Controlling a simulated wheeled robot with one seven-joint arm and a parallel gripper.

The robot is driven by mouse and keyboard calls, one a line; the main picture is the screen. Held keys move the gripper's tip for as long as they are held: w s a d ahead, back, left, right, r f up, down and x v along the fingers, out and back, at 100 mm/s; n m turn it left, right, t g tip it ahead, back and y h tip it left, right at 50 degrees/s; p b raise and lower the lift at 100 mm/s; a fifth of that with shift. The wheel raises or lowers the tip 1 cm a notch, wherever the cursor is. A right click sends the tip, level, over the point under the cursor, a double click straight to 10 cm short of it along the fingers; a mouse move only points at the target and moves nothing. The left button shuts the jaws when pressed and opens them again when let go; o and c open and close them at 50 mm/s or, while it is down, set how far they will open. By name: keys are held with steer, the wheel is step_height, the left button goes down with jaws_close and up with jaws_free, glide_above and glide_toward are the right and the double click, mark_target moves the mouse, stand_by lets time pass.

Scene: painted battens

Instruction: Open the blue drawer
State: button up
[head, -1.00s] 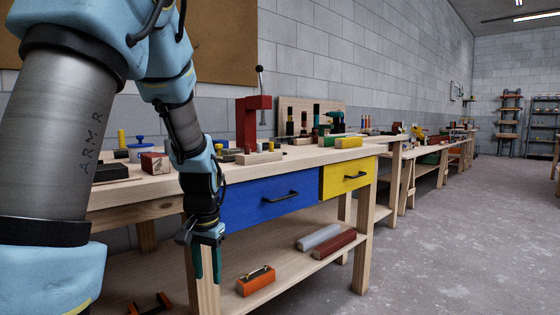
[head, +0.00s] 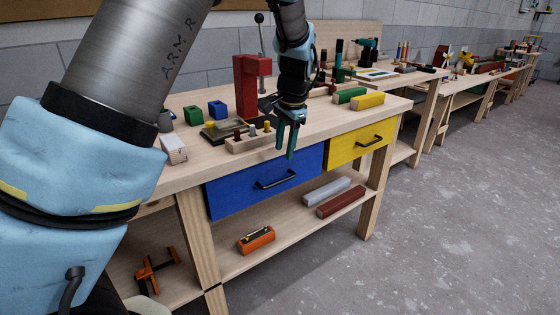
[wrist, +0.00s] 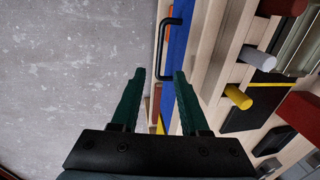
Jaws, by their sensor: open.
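The blue drawer (head: 232,190) is set in the front of the wooden workbench and looks shut. Its black bar handle (head: 277,179) is on the drawer front. My gripper (head: 286,147) points down in front of the bench edge, above the handle in the head view. Its two green fingers are apart with nothing between them. In the wrist view the open gripper (wrist: 155,75) faces the drawer's blue front (wrist: 179,40), and the handle (wrist: 164,48) lies just beyond the fingertips, apart from them.
A yellow drawer (head: 345,148) with its own handle adjoins on the right. A wooden block with pegs (head: 250,141) and a red press (head: 246,85) stand on the benchtop near my gripper. The lower shelf holds an orange toolbox (head: 256,240). The floor in front is clear.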

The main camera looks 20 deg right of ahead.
mark_target(280, 181)
steer(key=f, duration=0.3)
steer(key=w+f, duration=0.1)
steer(key=f, duration=0.3)
steer(key=w+f, duration=0.1)
steer(key=f, duration=0.2)
steer(key=shift+a+f+p, duration=0.2)
steer(key=shift+f+p, duration=0.1)
steer(key=shift+p, duration=0.1)
jaws_close()
stand_by(0.9)
